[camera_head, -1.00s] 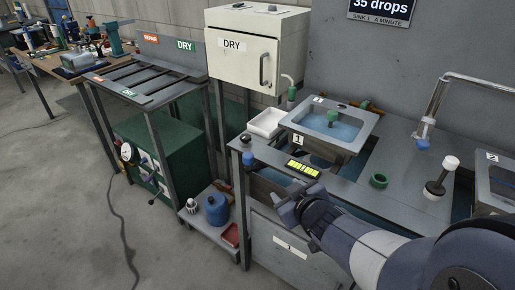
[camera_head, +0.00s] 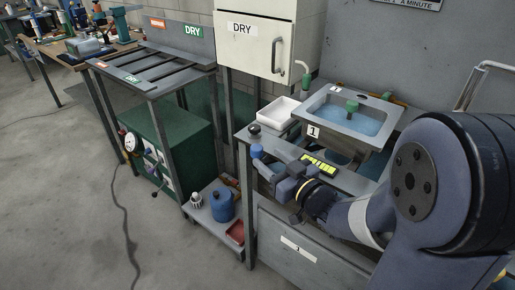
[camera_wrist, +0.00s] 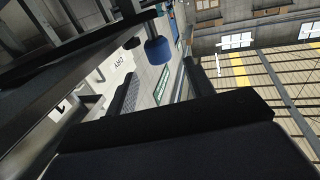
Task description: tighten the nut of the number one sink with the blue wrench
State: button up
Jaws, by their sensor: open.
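The number one sink (camera_head: 313,131) is a grey basin of blue water with a green piece in it, set in the bench top. Its nut is not visible in these views. A small blue cylindrical piece (camera_head: 257,151) is at the bench's front left corner; in the wrist view (camera_wrist: 158,50) it hangs below a dark beam, ahead of my fingers. I cannot tell whether it is the wrench; no other clear blue wrench shows. My gripper (camera_head: 277,178) is open, in front of the bench edge, close to the blue piece on its right. No contact is clear.
A white tray (camera_head: 280,113) and a black knob (camera_head: 254,129) sit left of the sink.

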aim_at(260, 152)
jog(key=x, duration=0.6)
jog(key=shift+w+a, duration=0.1)
jog(key=shift+a, duration=0.05)
grip_shut()
dwell(0.4)
